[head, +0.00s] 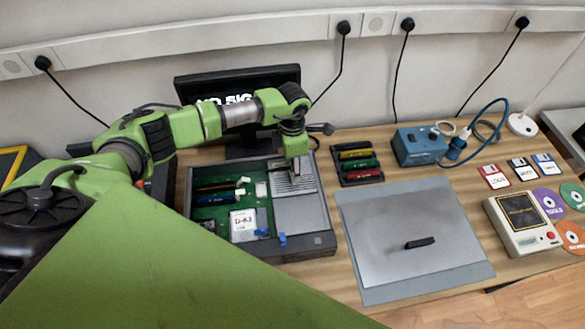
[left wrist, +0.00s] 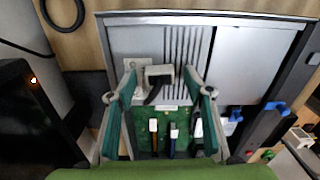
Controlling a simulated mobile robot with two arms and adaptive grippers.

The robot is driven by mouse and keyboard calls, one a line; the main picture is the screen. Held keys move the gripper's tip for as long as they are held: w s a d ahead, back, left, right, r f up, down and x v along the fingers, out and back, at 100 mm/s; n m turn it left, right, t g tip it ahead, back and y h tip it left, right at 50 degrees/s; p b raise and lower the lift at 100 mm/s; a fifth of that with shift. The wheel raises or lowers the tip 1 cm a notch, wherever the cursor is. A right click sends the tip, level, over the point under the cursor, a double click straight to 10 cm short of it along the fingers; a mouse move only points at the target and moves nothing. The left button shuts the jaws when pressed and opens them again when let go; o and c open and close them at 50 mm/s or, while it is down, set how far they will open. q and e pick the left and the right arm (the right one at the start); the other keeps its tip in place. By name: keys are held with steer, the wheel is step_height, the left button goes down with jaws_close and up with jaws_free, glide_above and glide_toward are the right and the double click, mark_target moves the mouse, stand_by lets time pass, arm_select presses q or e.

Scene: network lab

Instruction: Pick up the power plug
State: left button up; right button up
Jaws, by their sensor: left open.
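My left gripper (head: 293,170) hangs over the open computer case (head: 325,243) in the head view, above the grey slotted part at its back right. In the left wrist view the gripper (left wrist: 160,88) has its fingers spread apart. A small grey and black piece (left wrist: 158,72), which looks like the power plug with a dark lead, shows between the fingers in front of the slotted plate. I cannot tell whether the fingers touch it. In the head view the gripper hides this piece. My right gripper is not in view.
The green board (head: 208,211) in the case carries several modules and a white drive labelled D-63 (head: 243,226). A monitor (head: 238,85) stands behind. A black rack (head: 357,163), a grey mat (head: 375,292) and a blue box (head: 418,147) are to the right.

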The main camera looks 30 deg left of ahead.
arm_select(q)
steer(key=shift+f, duration=0.15)
steer(key=c, duration=1)
